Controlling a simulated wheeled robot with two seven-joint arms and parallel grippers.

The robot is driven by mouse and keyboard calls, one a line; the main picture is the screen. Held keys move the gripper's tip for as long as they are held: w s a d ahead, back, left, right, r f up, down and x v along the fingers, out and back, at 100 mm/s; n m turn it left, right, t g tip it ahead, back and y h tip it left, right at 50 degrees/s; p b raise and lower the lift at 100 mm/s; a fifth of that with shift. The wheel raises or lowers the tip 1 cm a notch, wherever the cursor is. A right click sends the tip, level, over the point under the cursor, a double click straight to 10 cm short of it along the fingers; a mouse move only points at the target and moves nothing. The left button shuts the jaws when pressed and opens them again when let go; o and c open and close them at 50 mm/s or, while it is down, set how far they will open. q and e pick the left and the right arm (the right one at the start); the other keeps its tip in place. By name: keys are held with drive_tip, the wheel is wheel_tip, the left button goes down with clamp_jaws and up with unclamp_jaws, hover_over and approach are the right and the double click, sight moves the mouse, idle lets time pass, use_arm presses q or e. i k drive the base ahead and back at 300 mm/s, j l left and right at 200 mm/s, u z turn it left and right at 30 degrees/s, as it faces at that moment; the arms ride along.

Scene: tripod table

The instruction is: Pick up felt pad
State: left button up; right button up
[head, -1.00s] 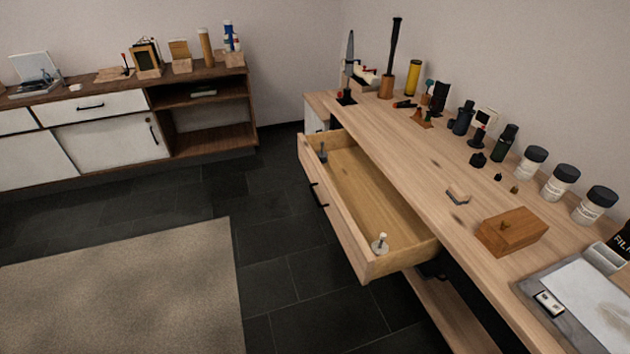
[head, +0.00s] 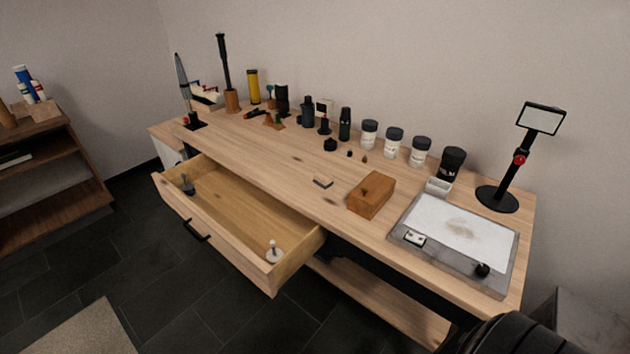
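I cannot tell for sure which thing is the felt pad. A small flat tan block with dark sides (head: 323,181) lies on the bare middle of the wooden table (head: 270,165), left of a brown wooden box (head: 371,195). A small white piece with dark marks (head: 414,239) lies on the front left of a grey tray (head: 497,280) that has a white sheet. Neither of my grippers shows in the head view.
The table's drawer (head: 235,222) stands open, with a small white-topped item (head: 273,252) at its near corner. Jars (head: 394,143) and bottles line the back. A black stand (head: 497,197) is at the right end. The table's front middle is mostly clear.

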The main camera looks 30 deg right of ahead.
sight(324, 180)
drive_tip(key=z, duration=1.65)
drive_tip(key=i+j, duration=0.2)
drive_tip(key=j, duration=0.2)
drive_tip(key=j+z, duration=0.2)
drive_tip(key=j, duration=0.2)
drive_tip(key=j+z, duration=0.15)
drive_tip(key=j, duration=0.3)
drive_tip(key=k+j+z, duration=0.2)
drive_tip(key=j, duration=0.2)
drive_tip(key=j+z, duration=0.15)
drive_tip(key=j, duration=0.25)
drive_tip(key=k+j+z, duration=0.2)
drive_tip(key=j, duration=0.15)
drive_tip(key=k+j+z, duration=0.15)
drive_tip(key=j, duration=0.25)
drive_tip(key=k+j+z, duration=0.2)
drive_tip(key=j, duration=0.15)
drive_tip(key=i, duration=0.1)
